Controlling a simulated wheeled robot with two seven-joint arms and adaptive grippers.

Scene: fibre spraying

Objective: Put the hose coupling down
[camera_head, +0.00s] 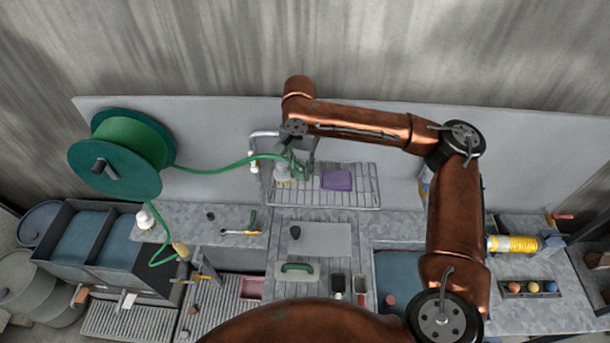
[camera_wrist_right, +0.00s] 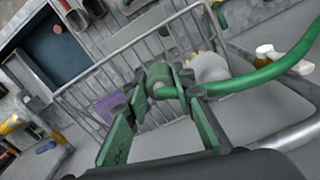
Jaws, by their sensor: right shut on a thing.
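The green hose (camera_head: 215,169) runs from the green reel (camera_head: 115,155) to my right gripper (camera_head: 299,166), above the left part of the wire rack (camera_head: 355,199). In the right wrist view, the gripper's green fingers (camera_wrist_right: 165,105) are shut on the hose coupling (camera_wrist_right: 164,91) at the hose's end. The hose (camera_wrist_right: 265,76) leaves toward the right in that view. The wire rack also shows there beneath the gripper (camera_wrist_right: 92,80). The coupling is mostly hidden by the gripper in the head view. My left gripper is not in view.
A purple block (camera_head: 337,180) lies on the rack, right of the gripper. A pale rounded object (camera_head: 281,173) is close by the gripper, with a tap (camera_head: 254,166) to the left. A grey board (camera_head: 325,238) lies in front of the rack. The back panel (camera_head: 220,115) stands behind.

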